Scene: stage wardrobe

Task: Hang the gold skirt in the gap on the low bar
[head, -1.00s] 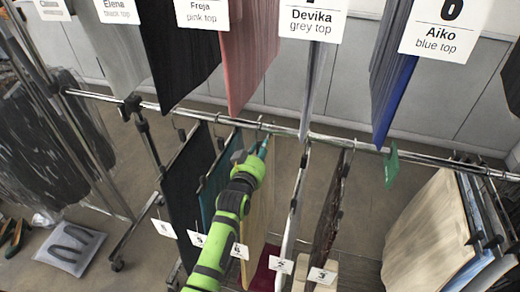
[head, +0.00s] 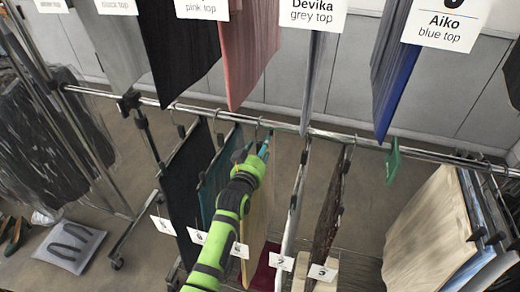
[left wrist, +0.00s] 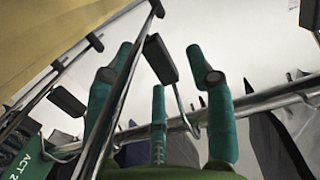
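The gold skirt (head: 258,212) hangs below the low bar (head: 335,136), partly hidden behind my left arm. My left gripper (head: 262,150) is at the bar above this skirt. In the left wrist view its teal fingers (left wrist: 160,90) are spread apart. A black clip and a metal hook show between them, with no clear contact. A yellow-gold cloth (left wrist: 60,35) fills the upper left there, probably the skirt. The bar has bare stretches right of the gold skirt and right of the dark patterned garment (head: 328,205). My right gripper is not in view.
A black (head: 188,190) and a teal garment (head: 216,175) hang left of the gold skirt; a pale narrow one (head: 294,205) hangs right. Cream garments (head: 425,235) hang far right. Labelled tops hang above.

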